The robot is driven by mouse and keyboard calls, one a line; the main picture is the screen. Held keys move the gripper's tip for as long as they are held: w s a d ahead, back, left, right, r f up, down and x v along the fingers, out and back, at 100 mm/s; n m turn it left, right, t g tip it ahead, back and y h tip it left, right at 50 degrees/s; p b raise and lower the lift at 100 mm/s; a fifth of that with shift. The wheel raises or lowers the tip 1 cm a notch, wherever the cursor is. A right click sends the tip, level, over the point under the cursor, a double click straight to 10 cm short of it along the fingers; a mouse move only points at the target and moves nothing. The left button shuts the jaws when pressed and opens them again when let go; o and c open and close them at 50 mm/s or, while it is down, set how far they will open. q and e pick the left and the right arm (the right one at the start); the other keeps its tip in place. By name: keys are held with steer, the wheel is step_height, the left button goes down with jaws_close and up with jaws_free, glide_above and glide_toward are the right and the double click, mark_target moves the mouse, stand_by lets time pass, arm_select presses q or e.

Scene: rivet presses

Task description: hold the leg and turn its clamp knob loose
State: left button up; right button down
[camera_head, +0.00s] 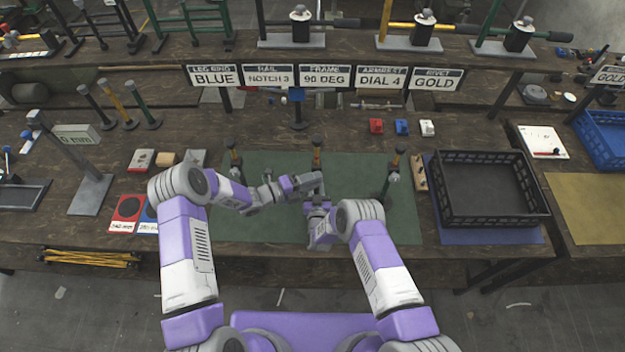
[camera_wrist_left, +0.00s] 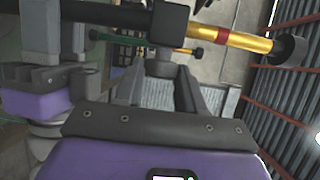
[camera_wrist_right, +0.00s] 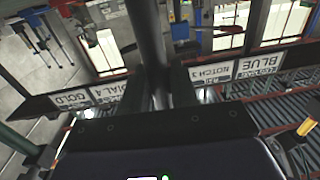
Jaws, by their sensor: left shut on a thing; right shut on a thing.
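The leg stands upright on the green mat; its upper part (camera_head: 317,153) shows in the head view. In the left wrist view its black tube (camera_wrist_left: 105,18), black collar and gold inner rod (camera_wrist_left: 240,42) cross the top, with a red band beside the collar. My left gripper (camera_head: 318,184) is shut on the clamp knob (camera_wrist_left: 159,65) under the collar; its fingers flank the knob and hide part of it. My right gripper (camera_head: 318,208), lower down, is shut on the dark tube (camera_wrist_right: 147,40), which also shows between its fingers in the right wrist view.
Similar legs stand on the mat (camera_head: 275,225) to the left (camera_head: 235,160) and right (camera_head: 391,178). A black crate (camera_head: 490,219) is at the right. A row of signs (camera_head: 325,76) hangs behind. The front of the mat is mostly clear.

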arm_select(q)
steer(key=shift+f+n+t+h, duration=0.25)
steer(key=shift+n+t+h, duration=0.15)
steer(key=shift+h, duration=0.4)
steer(key=o, duration=1)
steer(key=shift+o, duration=0.2)
steer(key=v, duration=1.2)
steer(key=shift+f, duration=0.15)
